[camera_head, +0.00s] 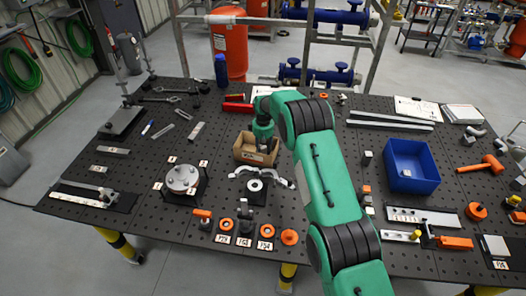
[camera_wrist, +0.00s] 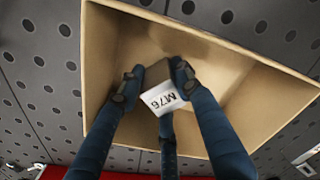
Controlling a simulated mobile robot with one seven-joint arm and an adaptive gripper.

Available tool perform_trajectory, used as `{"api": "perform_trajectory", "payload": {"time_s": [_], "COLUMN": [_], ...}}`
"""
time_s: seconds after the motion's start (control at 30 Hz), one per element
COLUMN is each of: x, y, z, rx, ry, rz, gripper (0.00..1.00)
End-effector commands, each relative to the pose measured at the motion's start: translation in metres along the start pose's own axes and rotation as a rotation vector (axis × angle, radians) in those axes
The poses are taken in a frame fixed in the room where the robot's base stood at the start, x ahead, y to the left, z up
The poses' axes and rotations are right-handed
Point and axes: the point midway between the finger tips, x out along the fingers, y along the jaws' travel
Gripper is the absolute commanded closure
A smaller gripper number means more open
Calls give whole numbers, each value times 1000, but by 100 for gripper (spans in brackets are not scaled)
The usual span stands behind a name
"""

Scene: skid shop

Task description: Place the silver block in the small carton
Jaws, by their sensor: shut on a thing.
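The small carton (camera_head: 243,154) is an open brown cardboard box near the middle of the perforated table. In the wrist view, the carton (camera_wrist: 100,50) fills most of the picture, with its walls around my fingertips. My gripper (camera_wrist: 155,80) is shut on the silver block (camera_wrist: 156,74), which looks grey-brown in the carton's shade and bears a white M76 label. The block is within the carton's outline; whether it touches the floor cannot be told. In the head view, my gripper (camera_head: 264,143) points down into the carton, and the block is hidden.
A blue bin (camera_head: 410,167) stands to the right. A round metal flange (camera_head: 182,179) is to the left, and a dark fixture with metal arms (camera_head: 254,187) sits just in front of the carton. Red items (camera_head: 238,106) lie behind it.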

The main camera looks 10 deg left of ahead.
Motion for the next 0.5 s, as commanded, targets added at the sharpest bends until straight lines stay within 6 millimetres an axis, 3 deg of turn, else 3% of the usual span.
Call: {"api": "perform_trajectory", "payload": {"time_s": [0.1,0.13,0.2,0.5], "x": [3,3,3,2], "y": [0,0,0,0], "z": [0,0,0,0], "rx": [0,0,0,0], "ry": [1,0,0,0], "rz": [0,0,0,0], "gripper": [100,64,50,48]}}
